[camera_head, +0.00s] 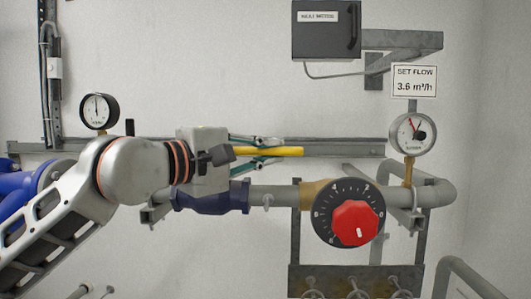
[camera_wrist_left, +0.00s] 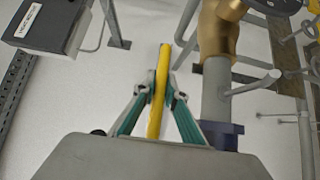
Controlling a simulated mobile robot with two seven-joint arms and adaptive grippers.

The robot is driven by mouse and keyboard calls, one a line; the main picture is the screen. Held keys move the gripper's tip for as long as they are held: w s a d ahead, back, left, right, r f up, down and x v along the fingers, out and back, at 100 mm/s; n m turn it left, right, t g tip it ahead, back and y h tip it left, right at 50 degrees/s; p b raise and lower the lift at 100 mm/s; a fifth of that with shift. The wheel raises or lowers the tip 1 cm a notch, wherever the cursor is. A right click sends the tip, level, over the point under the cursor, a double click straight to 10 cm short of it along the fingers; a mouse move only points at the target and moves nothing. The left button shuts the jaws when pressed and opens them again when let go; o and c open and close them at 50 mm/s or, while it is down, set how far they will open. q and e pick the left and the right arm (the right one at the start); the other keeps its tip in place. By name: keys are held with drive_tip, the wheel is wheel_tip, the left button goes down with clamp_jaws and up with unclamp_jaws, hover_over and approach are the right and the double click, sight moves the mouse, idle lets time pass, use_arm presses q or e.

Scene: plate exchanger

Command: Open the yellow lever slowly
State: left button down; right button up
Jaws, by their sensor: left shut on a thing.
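The yellow lever (camera_head: 284,152) is a long thin bar that lies level, along the grey pipe and just above it, in the head view. My left gripper (camera_head: 270,153) comes in from the left and is shut on the lever, with one green-sided finger above it and one below. In the left wrist view the lever (camera_wrist_left: 158,92) runs between the two fingertips (camera_wrist_left: 158,88) and sticks out past them. The lever's base is hidden behind my gripper. A dark blue valve body (camera_head: 225,197) sits on the pipe below the gripper. My right gripper is not in view.
A red knob (camera_head: 355,223) on a black numbered dial sits on the pipe to the right. Gauges stand at left (camera_head: 99,109) and right (camera_head: 413,134), the right one under a "SET FLOW 3.6 m³/h" sign (camera_head: 414,80). A dark box (camera_head: 326,30) hangs above.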

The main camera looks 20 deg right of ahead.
use_arm(q)
drive_tip(key=shift+w+r, duration=0.1)
drive_tip(key=shift+r, duration=0.05)
drive_tip(key=c, duration=2.1)
unclamp_jaws()
drive_tip(key=v, duration=1.2)
